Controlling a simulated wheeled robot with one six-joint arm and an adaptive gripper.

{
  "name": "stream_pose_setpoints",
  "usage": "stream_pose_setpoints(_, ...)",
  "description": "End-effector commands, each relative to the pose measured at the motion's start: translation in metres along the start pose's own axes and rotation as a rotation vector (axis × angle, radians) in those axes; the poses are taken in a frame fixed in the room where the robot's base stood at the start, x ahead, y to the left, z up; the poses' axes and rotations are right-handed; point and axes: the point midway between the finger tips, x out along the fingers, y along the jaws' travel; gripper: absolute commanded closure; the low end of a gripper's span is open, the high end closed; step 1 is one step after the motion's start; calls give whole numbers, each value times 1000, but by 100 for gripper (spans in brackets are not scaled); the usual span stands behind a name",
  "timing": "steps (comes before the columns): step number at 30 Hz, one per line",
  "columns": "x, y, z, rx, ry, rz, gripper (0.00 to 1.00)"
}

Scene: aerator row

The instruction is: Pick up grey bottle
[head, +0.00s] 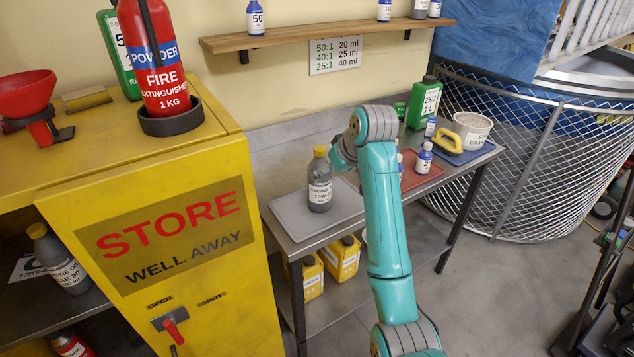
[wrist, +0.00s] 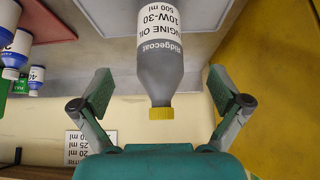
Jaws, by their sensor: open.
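The grey bottle (head: 320,190) has a yellow cap and a white engine oil label. It stands upright on a grey mat (head: 285,215) on the metal bench. In the wrist view, which is upside down, the grey bottle (wrist: 170,68) is marked 10W-30, 500 ml, and its cap lies between and beyond my spread fingers. My gripper (wrist: 160,85) is open and empty, with a gap on each side of the bottle. In the head view my arm hides most of the gripper, just right of the bottle.
The yellow cabinet (head: 250,290) stands left of the bench. A red mat (head: 420,170) with small blue-and-white bottles, a green bottle (head: 424,103) and a white tub (head: 470,130) are to the right. A wooden shelf (head: 325,36) runs above.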

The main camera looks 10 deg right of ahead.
Motion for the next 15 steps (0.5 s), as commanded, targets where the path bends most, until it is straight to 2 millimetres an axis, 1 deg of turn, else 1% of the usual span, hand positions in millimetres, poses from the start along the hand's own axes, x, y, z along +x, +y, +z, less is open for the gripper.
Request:
stream_pose_setpoints(1,-12,2,-12,-7,-5,-2,1)
stream_pose_setpoints(3,-23,3,-20,-15,-18,-7,1)
stream_pose_setpoints(7,-34,4,-28,-24,-32,-12,1)
stream_pose_setpoints(10,-29,4,-29,-25,-37,-14,1)
stream_pose_setpoints(15,-3,3,-27,-25,-38,-14,1)
